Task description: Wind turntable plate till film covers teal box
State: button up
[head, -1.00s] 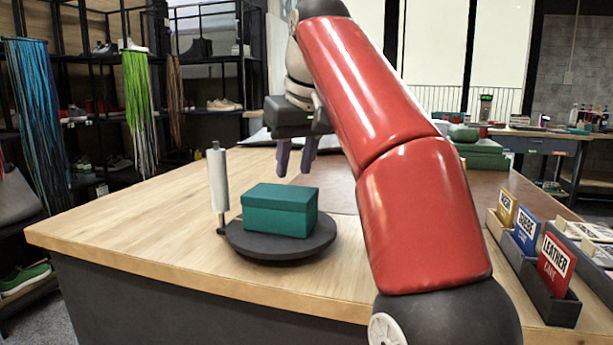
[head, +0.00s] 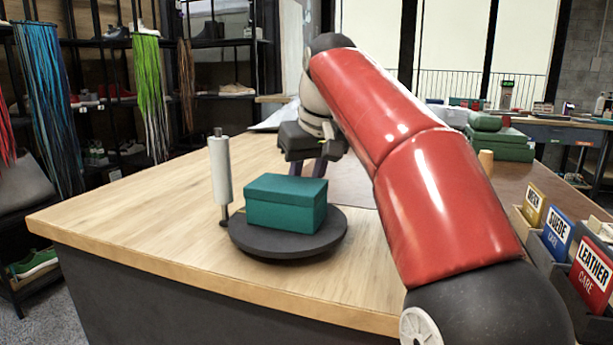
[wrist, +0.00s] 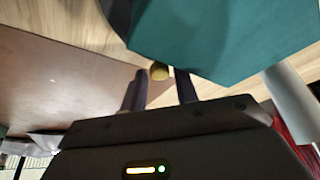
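A teal lidded box (head: 286,203) sits on a round dark turntable plate (head: 330,241) near the table's front edge. A white film roll (head: 219,172) stands upright on a spindle at the plate's left edge. No film is seen on the box. My gripper (head: 308,170) is behind the box, pointing down, its fingertips partly hidden by the box.
The wooden table (head: 130,210) is clear to the left. A small tan cylinder (head: 486,160) stands at the right back, before stacked green boxes (head: 500,140). A card holder (head: 560,255) lines the right edge. Shelves with shoes and hanging laces are at the left.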

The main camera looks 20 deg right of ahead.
jog(key=shift+c, duration=0.3)
grip_shut()
jog(key=shift+w+f, duration=0.1)
jog(key=shift+w, duration=0.05)
